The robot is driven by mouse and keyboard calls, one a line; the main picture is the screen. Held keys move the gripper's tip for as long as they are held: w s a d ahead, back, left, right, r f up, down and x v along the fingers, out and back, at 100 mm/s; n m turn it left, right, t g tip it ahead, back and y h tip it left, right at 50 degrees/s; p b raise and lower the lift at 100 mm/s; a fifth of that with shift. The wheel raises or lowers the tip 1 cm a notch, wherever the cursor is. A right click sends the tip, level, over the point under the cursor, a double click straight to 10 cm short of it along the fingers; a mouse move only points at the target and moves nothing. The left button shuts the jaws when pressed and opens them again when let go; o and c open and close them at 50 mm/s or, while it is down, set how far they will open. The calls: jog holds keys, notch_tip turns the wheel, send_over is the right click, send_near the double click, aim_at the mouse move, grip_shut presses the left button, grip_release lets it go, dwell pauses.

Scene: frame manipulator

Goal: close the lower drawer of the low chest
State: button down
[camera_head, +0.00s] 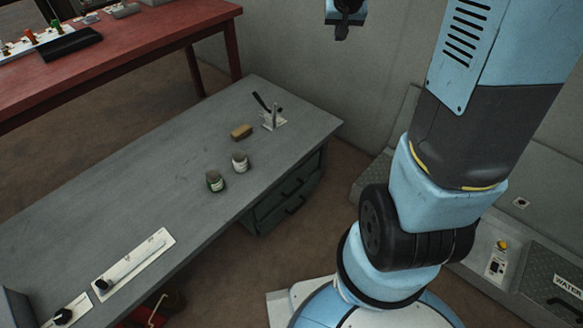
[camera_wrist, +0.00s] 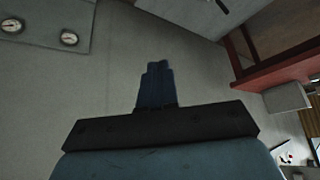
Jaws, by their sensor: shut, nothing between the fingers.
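The low chest (camera_head: 262,222) is a dark green-grey drawer unit under the right end of the grey worktop in the head view. Two drawer fronts with dark bar handles show one above the other. The lower drawer (camera_head: 284,214) is small and dim here, and I cannot tell how far it stands out. In the wrist view my gripper (camera_wrist: 158,67) has its dark blue fingers together, with nothing between them. It points at a plain grey wall, away from the chest. The chest cannot be made out in the wrist view.
The grey worktop (camera_head: 130,205) carries two small jars (camera_head: 215,181), a tan block (camera_head: 241,132) and a small stand (camera_head: 273,119). A red table (camera_head: 140,40) stands behind. Brown floor (camera_head: 225,262) is clear between the chest and my base. Two gauges (camera_wrist: 69,38) show in the wrist view.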

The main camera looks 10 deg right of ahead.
jog(key=w+d+f+m+y, duration=0.1)
jog(key=w+d+f, duration=0.1)
jog(key=w+f, duration=0.6)
jog(key=w+d+f, duration=0.1)
jog(key=w+f, duration=0.4)
jog(key=f, duration=0.8)
notch_tip(320, 180, down, 22)
jog(key=w+m+y, duration=0.2)
jog(key=s+a+f+m+y, duration=0.1)
jog(key=s+f, duration=0.2)
jog(key=f, duration=0.7)
jog(key=s+a+f+m+y, duration=0.1)
jog(key=s+f, duration=0.3)
jog(key=f, duration=0.5)
jog(key=s+a+f+m+t+y, duration=0.15)
jog(key=s+a+f, duration=0.25)
jog(key=s+f, duration=0.4)
jog(key=s+a+f+m+y, duration=0.1)
jog(key=s+a+f+m, duration=0.15)
jog(key=s+f, duration=0.55)
jog(key=n, duration=0.1)
send_near(287, 203)
jog(key=shift+h, duration=0.25)
jog(key=x, duration=0.5)
jog(key=shift+s+f, duration=0.35)
jog(key=shift+w+a, duration=0.4)
jog(key=shift+w, duration=0.2)
